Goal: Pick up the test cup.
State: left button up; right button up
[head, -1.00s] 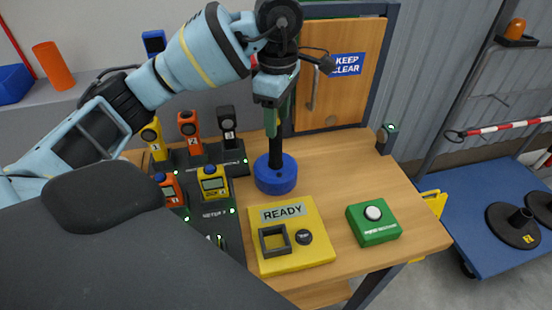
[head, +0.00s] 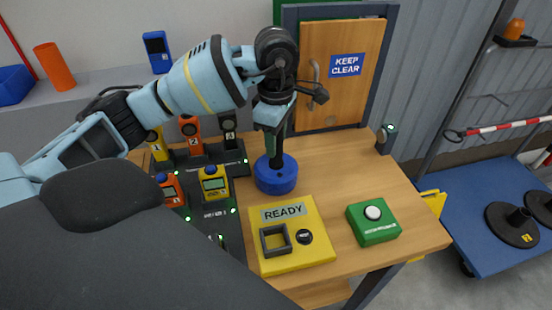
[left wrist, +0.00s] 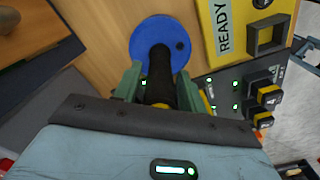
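The test cup appears to be the blue round piece (head: 276,176) with a black upright handle, standing on the wooden bench. In the left wrist view the blue piece (left wrist: 160,42) lies beyond the fingers, with its black handle running back between them. My left gripper (head: 271,142) points down over the handle. Its green fingers (left wrist: 160,82) are apart, one on each side of the handle, with a small gap visible on the left. The top of the handle is hidden by the gripper in the head view. My right gripper is not in view.
A yellow READY panel (head: 310,255) and a green button box (head: 373,222) stand in front and to the right. A dark dock (head: 217,219) with several orange and yellow meters is on the left. A wooden KEEP CLEAR door (head: 318,90) is behind. Bare bench lies right of the cup.

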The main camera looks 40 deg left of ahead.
pick_arm(q)
grip_shut()
